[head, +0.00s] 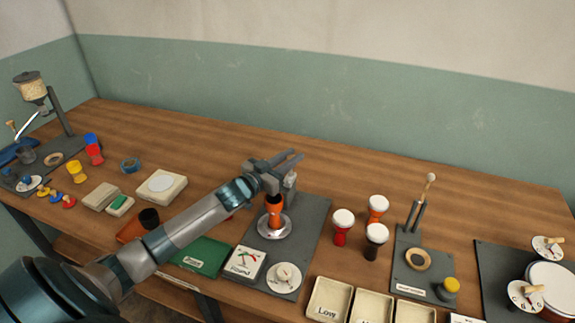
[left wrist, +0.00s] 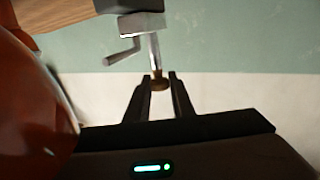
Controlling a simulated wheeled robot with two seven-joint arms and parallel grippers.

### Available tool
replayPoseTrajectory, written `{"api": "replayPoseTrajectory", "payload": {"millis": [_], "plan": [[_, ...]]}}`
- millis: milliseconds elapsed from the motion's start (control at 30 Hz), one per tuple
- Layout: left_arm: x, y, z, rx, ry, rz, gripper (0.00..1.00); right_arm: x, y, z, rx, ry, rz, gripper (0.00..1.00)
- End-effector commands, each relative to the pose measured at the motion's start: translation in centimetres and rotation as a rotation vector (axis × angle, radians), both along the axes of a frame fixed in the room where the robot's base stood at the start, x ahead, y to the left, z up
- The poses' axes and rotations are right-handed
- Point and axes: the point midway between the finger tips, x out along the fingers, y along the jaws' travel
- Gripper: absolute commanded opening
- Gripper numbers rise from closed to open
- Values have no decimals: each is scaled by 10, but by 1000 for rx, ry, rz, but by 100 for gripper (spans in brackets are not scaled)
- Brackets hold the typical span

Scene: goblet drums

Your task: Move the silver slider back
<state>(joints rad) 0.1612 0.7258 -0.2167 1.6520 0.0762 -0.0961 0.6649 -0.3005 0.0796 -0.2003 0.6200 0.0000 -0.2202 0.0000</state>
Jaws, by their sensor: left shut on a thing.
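My left gripper (head: 287,160) reaches over the dark grey board (head: 312,222) near the middle of the table. In the left wrist view its two fingers (left wrist: 157,82) are shut on a small brass-coloured knob (left wrist: 158,84) at the end of a thin silver rod (left wrist: 154,48). The rod runs to a silver block (left wrist: 143,24) with a small crank (left wrist: 122,55), which looks like the silver slider. In the head view a grey block (head: 290,186) shows just below the gripper, partly hidden. An orange goblet drum (head: 273,214) stands on a round silver plate (head: 262,235) below. My right gripper is not in view.
Several goblet drums (head: 343,222) stand to the right, with labelled trays (head: 329,298) in front. The table behind the board is clear.

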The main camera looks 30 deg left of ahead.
Motion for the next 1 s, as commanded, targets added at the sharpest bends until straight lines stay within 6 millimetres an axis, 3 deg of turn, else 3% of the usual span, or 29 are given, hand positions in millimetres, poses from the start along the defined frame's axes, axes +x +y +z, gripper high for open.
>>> {"api": "replayPoseTrajectory", "payload": {"millis": [133, 433, 467, 500, 533, 1000], "plan": [[12, 3, 0, 2, -1, 0, 0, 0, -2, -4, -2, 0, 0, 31], [14, 4, 2, 2, -2, 2, 0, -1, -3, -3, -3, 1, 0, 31], [14, 5, 2, 2, -2, 2, 26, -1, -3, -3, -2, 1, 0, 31], [14, 5, 2, 2, -2, 2, 36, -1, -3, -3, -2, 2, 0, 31], [14, 4, 2, 2, -2, 2, 38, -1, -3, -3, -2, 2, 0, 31], [8, 4, -1, 1, 0, 0, 38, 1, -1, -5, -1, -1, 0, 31]]}}
